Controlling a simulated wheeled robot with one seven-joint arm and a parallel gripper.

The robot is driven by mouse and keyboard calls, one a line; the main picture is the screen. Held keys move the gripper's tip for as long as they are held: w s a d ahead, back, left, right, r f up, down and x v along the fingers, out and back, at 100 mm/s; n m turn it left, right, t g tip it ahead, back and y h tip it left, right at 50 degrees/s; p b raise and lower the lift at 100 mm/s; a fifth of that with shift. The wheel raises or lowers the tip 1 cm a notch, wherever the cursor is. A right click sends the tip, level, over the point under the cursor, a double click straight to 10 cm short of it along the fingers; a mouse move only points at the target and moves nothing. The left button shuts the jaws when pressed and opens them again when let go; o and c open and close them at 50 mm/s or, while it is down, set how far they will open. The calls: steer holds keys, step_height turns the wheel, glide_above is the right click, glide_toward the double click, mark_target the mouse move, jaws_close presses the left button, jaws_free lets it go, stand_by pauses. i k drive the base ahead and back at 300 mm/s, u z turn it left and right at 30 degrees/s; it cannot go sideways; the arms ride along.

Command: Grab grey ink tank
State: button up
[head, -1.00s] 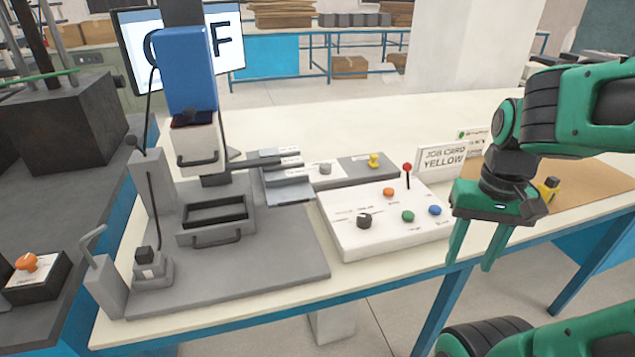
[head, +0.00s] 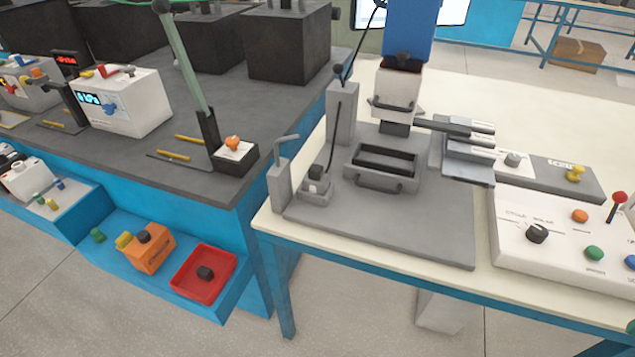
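I cannot tell for certain which thing is the grey ink tank. A small grey block with a dark top (head: 317,185) stands at the left of the grey machine plate. A grey open tray with a front handle (head: 382,165) is in the middle of that plate, below the blue-topped press (head: 412,35). My gripper is out of view; only a sliver of green shows at the right edge.
A white control box (head: 560,240) with coloured buttons and a red-tipped lever stands at the right. A dark bench (head: 130,175) is at the left. Below it, a blue shelf holds an orange box (head: 148,250) and a red tray (head: 228,290). Floor shows in front of the table.

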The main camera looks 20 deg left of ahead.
mark_target(315, 181)
steer(key=u, duration=1.4)
steer(key=k, duration=0.5)
steer(key=z, duration=0.25)
steer(key=i, duration=0.5)
steer(key=z, duration=0.05)
